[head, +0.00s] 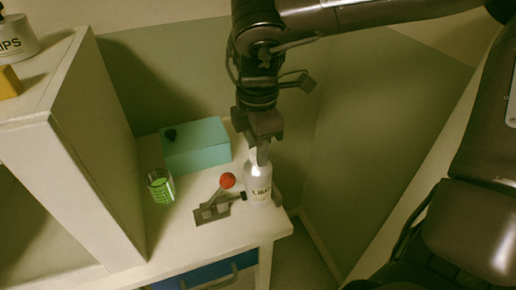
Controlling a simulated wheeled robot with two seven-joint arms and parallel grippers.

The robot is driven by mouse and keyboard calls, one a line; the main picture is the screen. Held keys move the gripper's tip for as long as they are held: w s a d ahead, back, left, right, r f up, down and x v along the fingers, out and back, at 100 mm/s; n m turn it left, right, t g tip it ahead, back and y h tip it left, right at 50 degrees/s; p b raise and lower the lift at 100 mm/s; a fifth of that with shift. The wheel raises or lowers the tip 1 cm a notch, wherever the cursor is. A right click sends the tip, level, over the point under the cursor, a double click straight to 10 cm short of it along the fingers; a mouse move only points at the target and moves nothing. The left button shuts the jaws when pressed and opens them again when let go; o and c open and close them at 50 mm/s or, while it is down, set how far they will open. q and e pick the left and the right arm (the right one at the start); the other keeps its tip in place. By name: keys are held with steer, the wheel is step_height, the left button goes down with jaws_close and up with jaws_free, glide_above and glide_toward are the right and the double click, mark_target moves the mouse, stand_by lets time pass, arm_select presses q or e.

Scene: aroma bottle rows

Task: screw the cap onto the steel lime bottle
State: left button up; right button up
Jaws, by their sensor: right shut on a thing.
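The steel lime bottle (258,190) stands upright on the white table, its pale label facing me with dark, partly legible lettering. A toggle clamp (213,210) with a red ball handle (227,180) stands at its left, its black tip against or very near the bottle's side. My right gripper (262,157) points down at the bottle's top, shut on the cap. The fingers hide the cap almost wholly, so I cannot tell how it sits on the neck. My left gripper is not in view.
The bottle is near the table's right edge; a wall is behind.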

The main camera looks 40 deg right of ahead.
steer(key=shift+f+m+b, duration=0.1)
steer(key=shift+m+b, duration=0.65)
steer(key=shift+m, duration=0.45)
steer(key=shift+m+b, duration=0.45)
steer(key=shift+m, duration=0.25)
steer(key=o, duration=0.9)
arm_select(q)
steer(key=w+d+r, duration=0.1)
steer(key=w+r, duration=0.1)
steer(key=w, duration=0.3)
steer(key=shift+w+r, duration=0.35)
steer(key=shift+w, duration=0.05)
